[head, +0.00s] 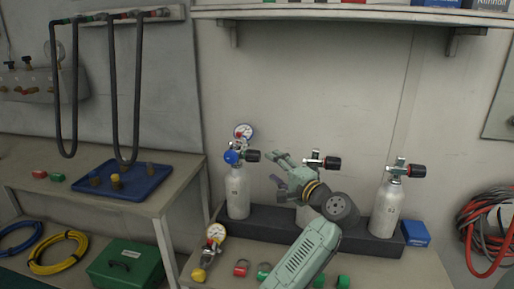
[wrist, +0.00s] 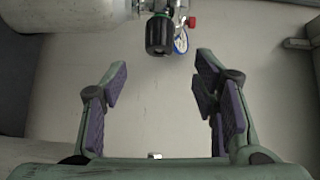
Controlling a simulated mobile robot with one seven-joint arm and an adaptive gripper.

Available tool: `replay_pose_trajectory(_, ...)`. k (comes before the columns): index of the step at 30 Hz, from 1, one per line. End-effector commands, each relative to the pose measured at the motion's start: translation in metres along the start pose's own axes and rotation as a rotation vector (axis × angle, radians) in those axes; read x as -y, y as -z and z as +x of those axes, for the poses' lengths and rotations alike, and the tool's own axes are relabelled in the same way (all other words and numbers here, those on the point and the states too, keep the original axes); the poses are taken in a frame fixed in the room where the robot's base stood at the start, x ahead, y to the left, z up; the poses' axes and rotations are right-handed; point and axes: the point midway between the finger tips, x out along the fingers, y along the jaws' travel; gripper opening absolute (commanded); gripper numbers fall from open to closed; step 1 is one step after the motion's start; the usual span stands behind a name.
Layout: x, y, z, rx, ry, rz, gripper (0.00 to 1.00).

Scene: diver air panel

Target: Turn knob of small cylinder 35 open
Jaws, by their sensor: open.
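Three pale small cylinders stand in a dark rack: a left one (head: 238,195), a middle one mostly hidden behind my gripper, and a right one (head: 387,212). Their number labels are too small to read surely, so I cannot confirm which is 35. The left cylinder has a black knob (head: 253,156) pointing right, a blue fitting (head: 231,157) and a gauge (head: 244,131). My gripper (head: 274,169) is open and empty, just right of that knob. In the wrist view, the black knob (wrist: 159,36) lies ahead of the open fingers (wrist: 159,80), apart from them.
The middle cylinder's black knob (head: 333,163) is close behind my gripper. The dark rack (head: 268,222) holds the cylinders. A gauge fitting (head: 215,233) and colored caps lie on the bench in front. A blue box (head: 416,233) sits at right. A shelf (head: 350,14) runs above.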

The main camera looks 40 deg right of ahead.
Motion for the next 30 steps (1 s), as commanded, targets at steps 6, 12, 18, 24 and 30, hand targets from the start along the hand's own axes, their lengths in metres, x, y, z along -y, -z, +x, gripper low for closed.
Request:
replay_pose_trajectory(6,0.003,-0.002,0.04,0.005,0.001,0.001,0.54)
replay_pose_trajectory(12,0.002,-0.001,0.075,0.004,0.001,-0.001,0.54)
replay_pose_trajectory(18,0.002,-0.001,0.096,0.003,0.002,-0.002,0.54)
replay_pose_trajectory(24,0.0,-0.001,0.101,0.001,0.002,-0.003,0.54)
replay_pose_trajectory(30,0.0,-0.001,0.1,0.001,0.002,-0.003,0.51)
